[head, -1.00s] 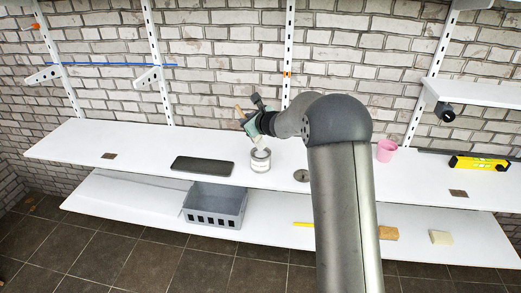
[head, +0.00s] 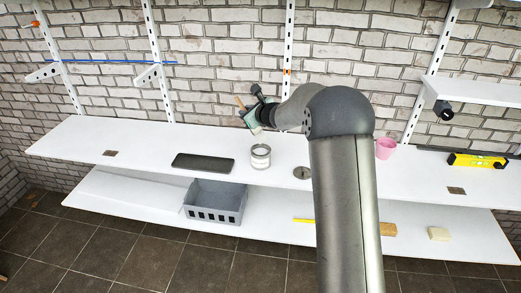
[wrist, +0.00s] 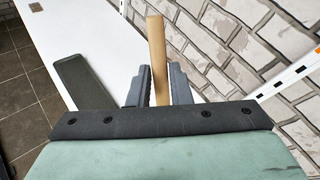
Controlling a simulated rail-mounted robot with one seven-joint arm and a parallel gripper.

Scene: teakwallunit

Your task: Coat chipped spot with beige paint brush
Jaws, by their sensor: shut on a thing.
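My gripper (head: 254,116) is shut on a paint brush, whose wooden handle (wrist: 157,50) stands between the two fingers in the wrist view. In the head view the handle points up and left, and the pale bristle end (head: 257,130) hangs down. The bristles are above and behind an open paint can (head: 260,160) on the upper white shelf, apart from it. Two brown patches show on this shelf: one at the left (head: 109,153) and one at the right (head: 456,190). I cannot tell which is the chipped spot. The bristles' colour is unclear.
A dark flat tray (head: 203,163) lies left of the can, and a round grey lid (head: 302,173) right of it. A pink cup (head: 385,149) and a yellow level (head: 478,162) stand farther right. A grey crate (head: 215,202) sits on the lower shelf. The brick wall is close behind.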

